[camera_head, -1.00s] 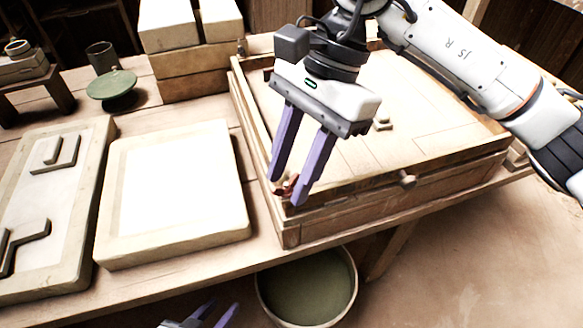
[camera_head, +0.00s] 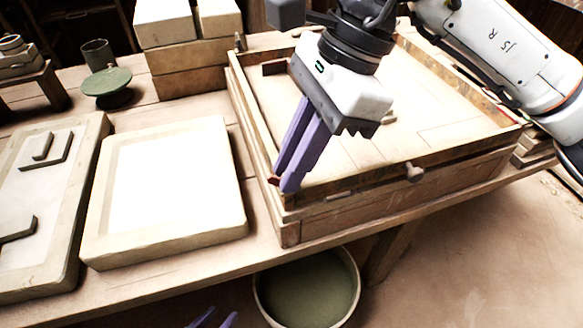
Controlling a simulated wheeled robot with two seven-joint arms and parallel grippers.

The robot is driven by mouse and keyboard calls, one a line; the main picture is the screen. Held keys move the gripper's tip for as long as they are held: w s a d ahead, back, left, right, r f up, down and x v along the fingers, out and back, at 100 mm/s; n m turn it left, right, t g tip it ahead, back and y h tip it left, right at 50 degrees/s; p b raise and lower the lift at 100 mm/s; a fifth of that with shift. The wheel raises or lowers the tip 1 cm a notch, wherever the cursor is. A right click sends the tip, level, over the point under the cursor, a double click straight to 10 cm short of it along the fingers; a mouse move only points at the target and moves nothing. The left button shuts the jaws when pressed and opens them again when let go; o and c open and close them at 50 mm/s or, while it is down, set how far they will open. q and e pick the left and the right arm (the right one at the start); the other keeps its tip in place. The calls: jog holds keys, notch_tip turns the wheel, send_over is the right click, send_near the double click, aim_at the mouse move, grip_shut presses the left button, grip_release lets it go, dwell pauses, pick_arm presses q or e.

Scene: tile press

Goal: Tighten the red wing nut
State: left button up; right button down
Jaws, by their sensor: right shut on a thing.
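The red wing nut (camera_head: 273,181) sits at the front left corner of the wooden press frame (camera_head: 350,180). Only a small red part of it shows beside the purple fingertips. My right gripper (camera_head: 284,182) reaches down to it from above, its fingers close together and shut on the wing nut, hiding most of it. My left gripper (camera_head: 214,320) shows only as two purple fingertips at the bottom edge, apart from each other, with nothing seen between them.
A pale slab (camera_head: 165,185) lies left of the frame, with a grey-framed board (camera_head: 50,200) beyond it. Stacked blocks (camera_head: 190,60) and a green dish (camera_head: 107,82) stand behind. A round bucket (camera_head: 305,290) is below the table edge.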

jog(key=c, duration=1.7)
grip_release()
jog(key=shift+r, duration=0.1)
jog(key=p+v, duration=0.1)
jog(key=v, duration=0.9)
jog(key=shift+d+r, duration=0.1)
